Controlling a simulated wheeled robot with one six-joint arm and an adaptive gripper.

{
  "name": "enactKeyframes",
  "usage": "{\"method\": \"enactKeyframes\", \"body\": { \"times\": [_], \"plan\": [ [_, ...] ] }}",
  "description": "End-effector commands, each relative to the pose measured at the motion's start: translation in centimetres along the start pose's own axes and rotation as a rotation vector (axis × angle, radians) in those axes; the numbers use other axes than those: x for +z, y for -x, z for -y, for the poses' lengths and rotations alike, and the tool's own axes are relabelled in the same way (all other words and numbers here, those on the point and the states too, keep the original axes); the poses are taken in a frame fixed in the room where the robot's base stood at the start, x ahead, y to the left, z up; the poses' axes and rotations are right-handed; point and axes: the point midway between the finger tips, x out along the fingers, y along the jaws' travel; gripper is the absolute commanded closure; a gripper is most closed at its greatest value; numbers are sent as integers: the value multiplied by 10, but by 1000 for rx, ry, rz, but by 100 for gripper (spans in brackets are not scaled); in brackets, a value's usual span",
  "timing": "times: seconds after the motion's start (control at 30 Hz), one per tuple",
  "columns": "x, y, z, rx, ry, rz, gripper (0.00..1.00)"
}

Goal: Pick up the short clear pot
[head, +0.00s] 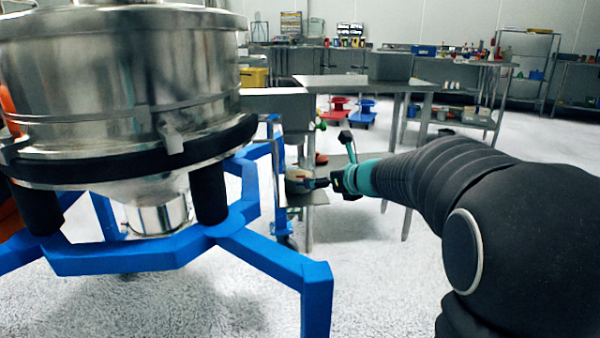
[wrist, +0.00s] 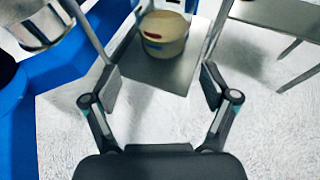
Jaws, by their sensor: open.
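A short, round pot (wrist: 164,38) stands upright on a grey metal shelf (wrist: 150,70) in the wrist view. It looks cream-coloured, with a red mark and a blue mark on its side; I cannot tell whether its wall is clear. In the head view the pot (head: 297,179) shows small, just left of my gripper. My gripper (wrist: 161,88) is open and empty, its fingers spread on either side below the pot in the picture. The pot lies beyond the fingertips, roughly centred between them. In the head view my gripper (head: 320,183) points left at the pot.
The steel sifter (head: 120,75) on its blue frame (head: 150,252) fills the left of the head view; the frame also shows at the wrist view's left (wrist: 65,90). A steel table (head: 370,83) stands behind. The floor right of the shelf is clear apart from table legs.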

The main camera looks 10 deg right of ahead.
Motion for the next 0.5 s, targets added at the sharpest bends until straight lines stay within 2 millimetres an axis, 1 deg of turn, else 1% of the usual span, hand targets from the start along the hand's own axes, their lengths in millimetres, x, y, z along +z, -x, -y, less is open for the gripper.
{"method": "enactKeyframes", "body": {
  "times": [0.07,0.17,0.4,0.5],
  "plan": [
    [-1,-7,0,1,0,0,0],
    [-2,-22,1,-1,0,-2,0],
    [-3,-62,10,-13,-6,-1,0],
    [-2,-73,10,-13,-6,-1,0]
  ]
}}
